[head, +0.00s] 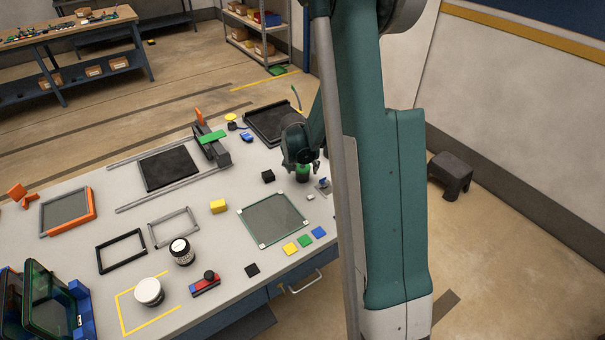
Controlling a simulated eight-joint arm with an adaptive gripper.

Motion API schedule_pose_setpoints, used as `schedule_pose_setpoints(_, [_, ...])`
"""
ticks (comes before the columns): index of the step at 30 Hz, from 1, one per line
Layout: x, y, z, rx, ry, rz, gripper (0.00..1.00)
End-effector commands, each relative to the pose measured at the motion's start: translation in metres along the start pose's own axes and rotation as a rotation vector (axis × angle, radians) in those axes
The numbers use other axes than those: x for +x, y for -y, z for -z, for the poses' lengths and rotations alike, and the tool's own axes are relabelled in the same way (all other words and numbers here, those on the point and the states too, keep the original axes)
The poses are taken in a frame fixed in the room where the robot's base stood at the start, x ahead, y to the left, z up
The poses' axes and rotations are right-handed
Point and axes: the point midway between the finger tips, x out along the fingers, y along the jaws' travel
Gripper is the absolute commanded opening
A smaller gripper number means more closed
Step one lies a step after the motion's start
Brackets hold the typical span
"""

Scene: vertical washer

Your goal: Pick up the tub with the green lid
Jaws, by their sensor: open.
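The tub with the green lid (303,174) stands on the workbench, right of the middle and near its right edge. It is small and dark green in the head view, and its upper part is partly covered by my gripper. My gripper (303,164) is open and points down directly above or around the tub's top. I cannot tell whether the fingers touch the tub.
A dark tray (270,124) lies behind my gripper.

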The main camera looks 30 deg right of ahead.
Motion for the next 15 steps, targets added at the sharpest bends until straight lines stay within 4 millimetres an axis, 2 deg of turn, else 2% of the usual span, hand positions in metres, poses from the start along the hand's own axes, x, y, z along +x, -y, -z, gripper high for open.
schedule_pose_setpoints(5, [-0.0001,0.0000,0.0000,0.000,0.000,0.000,0.57])
schedule_pose_setpoints(13, [-0.0001,-0.0001,-0.0001,0.000,0.000,0.000,0.24])
schedule_pose_setpoints(15, [-0.0002,-0.0001,0.0000,0.000,0.000,0.000,0.24])
